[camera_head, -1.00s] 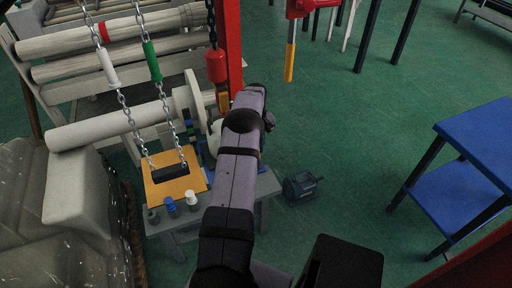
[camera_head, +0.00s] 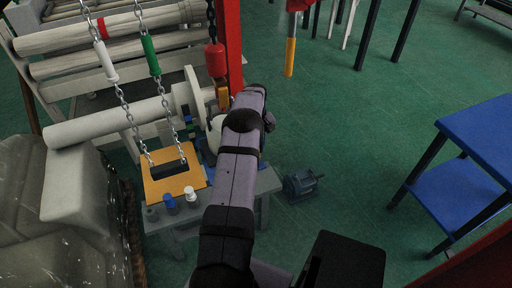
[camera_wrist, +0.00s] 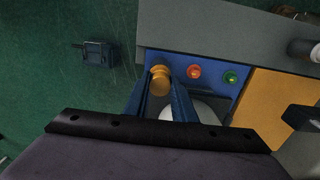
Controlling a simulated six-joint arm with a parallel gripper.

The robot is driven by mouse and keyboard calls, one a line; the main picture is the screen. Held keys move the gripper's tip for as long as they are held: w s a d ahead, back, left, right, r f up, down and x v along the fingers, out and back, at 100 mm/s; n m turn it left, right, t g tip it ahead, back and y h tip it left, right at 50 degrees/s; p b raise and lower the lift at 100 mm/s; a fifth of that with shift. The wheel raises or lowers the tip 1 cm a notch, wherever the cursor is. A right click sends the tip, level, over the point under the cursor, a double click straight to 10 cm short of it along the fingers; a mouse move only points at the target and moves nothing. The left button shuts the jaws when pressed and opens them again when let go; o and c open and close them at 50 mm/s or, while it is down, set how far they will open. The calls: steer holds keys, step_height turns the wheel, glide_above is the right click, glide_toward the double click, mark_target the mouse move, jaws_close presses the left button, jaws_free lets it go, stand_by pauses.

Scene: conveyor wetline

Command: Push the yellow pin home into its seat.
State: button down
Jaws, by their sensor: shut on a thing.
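The yellow pin (camera_wrist: 160,86) has a rounded head and shows in the wrist view between my two dark blue fingers. My gripper (camera_wrist: 160,73) is shut on it. The pin is over the left end of a blue plate (camera_wrist: 213,62); its lower end and its seat are hidden, so I cannot tell how deep it sits. A red pin (camera_wrist: 194,72) and a green pin (camera_wrist: 230,77) stand in the same plate to its right. In the head view my arm hides the gripper and the yellow pin.
Blue and white knobs stand at the grey bench's (camera_head: 183,221) front. A dark motor-like unit (camera_head: 301,185) is on the green floor. A blue table (camera_head: 480,150) stands at right.

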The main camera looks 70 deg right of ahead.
steer(key=c, duration=1.4)
jaws_free()
steer(key=shift+r+b, duration=0.5)
steer(key=shift+r, duration=3.1)
